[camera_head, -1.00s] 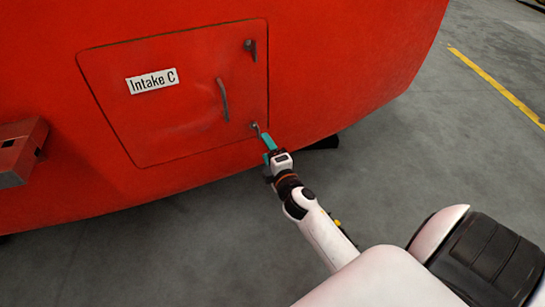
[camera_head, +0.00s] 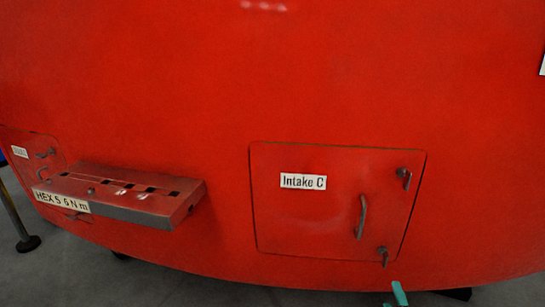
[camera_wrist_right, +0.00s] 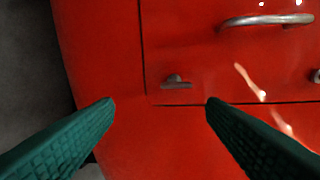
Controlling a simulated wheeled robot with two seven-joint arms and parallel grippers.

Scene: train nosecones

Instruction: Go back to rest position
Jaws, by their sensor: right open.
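My right gripper (camera_wrist_right: 160,102) is open and empty in the right wrist view, its two green ridged fingers spread wide. A small metal latch (camera_wrist_right: 176,82) on the red panel shows beyond the fingertips, apart from them. In the head view only a teal part of the right gripper (camera_head: 399,293) shows at the bottom edge, below the Intake C hatch (camera_head: 300,225). The hatch is closed and has a handle (camera_head: 361,216), an upper latch (camera_head: 404,177) and a lower latch (camera_head: 383,254). My left gripper is in neither view.
The red nosecone (camera_head: 200,90) fills most of the head view. A red ledge (camera_head: 140,200) with slots and a "HEX 5 6 Nm" label sticks out at the left. Another hatch (camera_head: 25,170) and a post (camera_head: 15,215) are at the far left. Grey floor (camera_head: 150,285) lies below.

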